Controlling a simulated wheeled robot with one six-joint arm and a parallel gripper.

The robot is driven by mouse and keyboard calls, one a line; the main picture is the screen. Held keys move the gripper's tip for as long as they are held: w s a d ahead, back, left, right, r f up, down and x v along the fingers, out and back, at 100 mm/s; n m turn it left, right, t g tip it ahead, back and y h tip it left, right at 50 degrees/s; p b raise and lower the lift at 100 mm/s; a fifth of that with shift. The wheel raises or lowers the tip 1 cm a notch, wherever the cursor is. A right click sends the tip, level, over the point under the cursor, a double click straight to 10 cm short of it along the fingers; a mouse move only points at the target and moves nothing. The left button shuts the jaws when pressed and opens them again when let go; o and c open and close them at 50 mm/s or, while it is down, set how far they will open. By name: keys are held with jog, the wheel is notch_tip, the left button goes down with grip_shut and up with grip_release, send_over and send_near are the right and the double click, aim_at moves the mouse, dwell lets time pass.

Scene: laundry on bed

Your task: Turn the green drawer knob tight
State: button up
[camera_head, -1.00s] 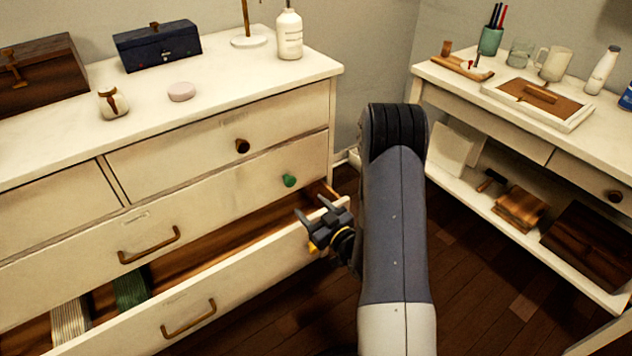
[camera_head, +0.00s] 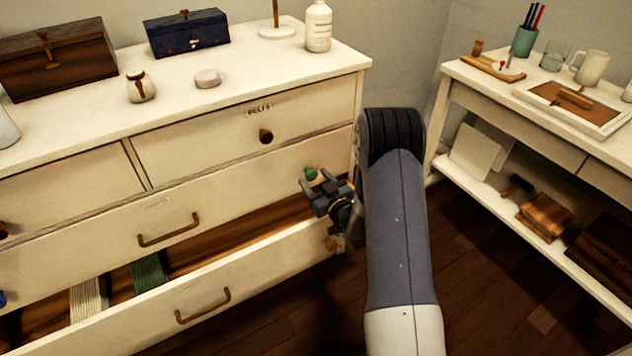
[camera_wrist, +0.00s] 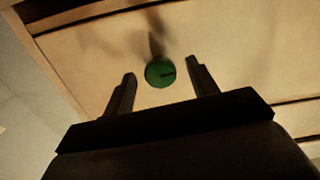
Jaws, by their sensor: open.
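The green drawer knob (camera_head: 311,174) is on the right end of the middle drawer front, just above the open bottom drawer. In the wrist view the round green knob (camera_wrist: 160,73) shows a short dark line from its middle towards the right. My gripper (camera_head: 311,190) is open and faces the drawer front, very close to the knob. In the wrist view its two fingers (camera_wrist: 162,84) stand to the left and right of the knob, with a gap on both sides. I cannot tell whether the fingertips reach around it in depth.
The bottom drawer (camera_head: 255,270) is pulled out below my gripper, with folded striped cloth (camera_head: 88,301) and green cloth (camera_head: 149,271) inside. A brown knob (camera_head: 265,136) sits above on the upper drawer. A side desk (camera_head: 480,78) stands at the right, with bare floor between.

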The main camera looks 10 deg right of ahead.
jog(key=shift+c, duration=0.2)
jog(key=c, duration=0.9)
jog(key=m+b, duration=0.2)
jog(key=m, duration=0.2)
jog(key=shift+f, duration=0.1)
jog(key=m+b, duration=0.1)
jog(key=m, duration=0.4)
jog(key=shift+a, duration=0.1)
jog(key=m, duration=0.5)
jog(key=shift+m+b, duration=0.3)
jog(key=shift+m, duration=0.1)
jog(key=shift+r+m, duration=0.2)
jog(key=shift+m, duration=2)
